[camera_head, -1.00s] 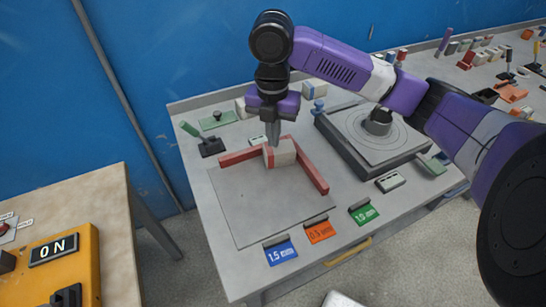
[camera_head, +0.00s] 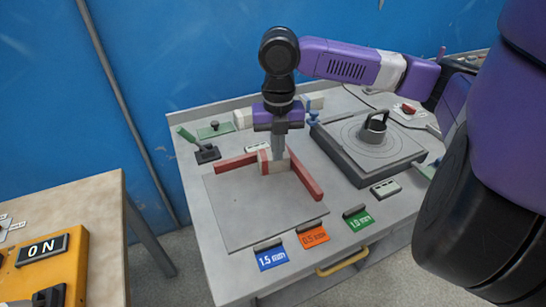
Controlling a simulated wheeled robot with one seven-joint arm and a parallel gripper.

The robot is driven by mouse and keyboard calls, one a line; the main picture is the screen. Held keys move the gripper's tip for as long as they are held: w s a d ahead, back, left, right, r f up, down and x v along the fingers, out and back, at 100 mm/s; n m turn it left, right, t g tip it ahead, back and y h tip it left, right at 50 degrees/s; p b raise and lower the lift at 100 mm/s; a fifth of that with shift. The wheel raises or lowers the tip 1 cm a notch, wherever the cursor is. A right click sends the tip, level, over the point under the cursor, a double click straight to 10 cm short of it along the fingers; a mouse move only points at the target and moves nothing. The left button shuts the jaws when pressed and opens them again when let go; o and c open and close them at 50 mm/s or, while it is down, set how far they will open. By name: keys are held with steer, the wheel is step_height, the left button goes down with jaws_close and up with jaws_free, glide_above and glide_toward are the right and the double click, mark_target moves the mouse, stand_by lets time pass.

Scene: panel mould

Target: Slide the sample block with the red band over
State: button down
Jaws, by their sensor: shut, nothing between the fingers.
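The sample block (camera_head: 272,167) is pale with a red band (camera_head: 263,161) at its left end. It sits on the flat grey plate (camera_head: 245,208), in the corner between two red bars, the left bar (camera_head: 236,162) and the right bar (camera_head: 306,179). My gripper (camera_head: 279,158) points straight down at the block's right part. Its fingers are shut with nothing between them and cover part of the block; whether the tips touch it I cannot tell.
A turntable-like unit (camera_head: 345,157) stands right of the bars. Blue (camera_head: 271,258), orange (camera_head: 313,237) and green (camera_head: 359,220) tags line the front edge. The plate's front is clear.

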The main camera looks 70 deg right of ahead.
step_height(320, 180, down, 8)
steer(key=d, duration=0.1)
steer(key=w+d+p, duration=0.1)
steer(key=shift+d+f, duration=0.35)
steer(key=shift+f, duration=0.05)
steer(key=shift+w+d, duration=0.25)
steer(key=shift+d, duration=0.3)
steer(key=shift+w+d, duration=0.35)
steer(key=shift+d, duration=0.5)
steer(key=shift+w, duration=0.15)
